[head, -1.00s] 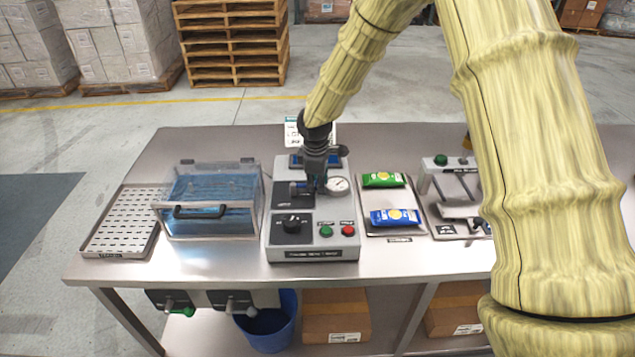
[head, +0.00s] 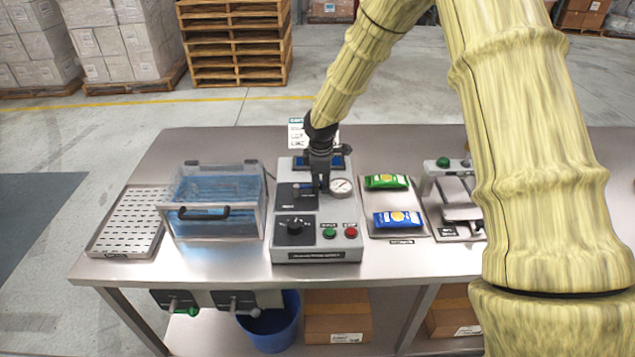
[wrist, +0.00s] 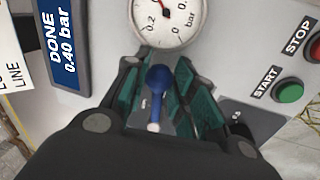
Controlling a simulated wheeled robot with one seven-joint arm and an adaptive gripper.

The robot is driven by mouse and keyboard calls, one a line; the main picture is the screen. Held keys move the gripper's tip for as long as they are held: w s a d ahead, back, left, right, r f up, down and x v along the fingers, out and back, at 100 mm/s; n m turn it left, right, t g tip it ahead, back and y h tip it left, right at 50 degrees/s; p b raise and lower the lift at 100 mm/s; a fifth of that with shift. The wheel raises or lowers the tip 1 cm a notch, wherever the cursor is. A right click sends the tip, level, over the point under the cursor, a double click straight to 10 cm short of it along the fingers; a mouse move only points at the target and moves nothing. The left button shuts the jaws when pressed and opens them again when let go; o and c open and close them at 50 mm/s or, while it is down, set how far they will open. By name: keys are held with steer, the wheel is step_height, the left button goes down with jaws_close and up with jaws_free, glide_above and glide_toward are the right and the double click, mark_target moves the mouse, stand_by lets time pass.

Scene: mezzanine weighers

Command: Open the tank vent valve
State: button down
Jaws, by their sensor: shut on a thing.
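The pressure tester (head: 315,255) stands on the steel bench, with a clear water tank (head: 215,215) to its left. In the wrist view a blue valve lever (wrist: 158,80) with a round knob sits between the teal finger pads. My gripper (wrist: 157,100) is shut on this lever, and it also shows over the tester's top panel in the head view (head: 320,188). The gripper hides the lever in the head view. How far the lever is turned is hard to tell. The display (wrist: 65,40) reads DONE 0.40 bar.
The pressure gauge (wrist: 168,15) is just beyond the fingers. A green START button (wrist: 289,91) and red STOP button (wrist: 314,47) are to the right. A tray with green (head: 386,182) and blue (head: 397,218) packets lies right of the tester. A perforated tray (head: 128,220) lies at left.

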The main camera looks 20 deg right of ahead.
steer(key=c, duration=1.2)
jaws_free()
steer(key=shift+o, duration=0.2)
step_height(320, 180, up, 12)
steer(key=s, duration=0.2)
steer(key=shift+a, duration=0.45)
steer(key=shift+f, duration=0.1)
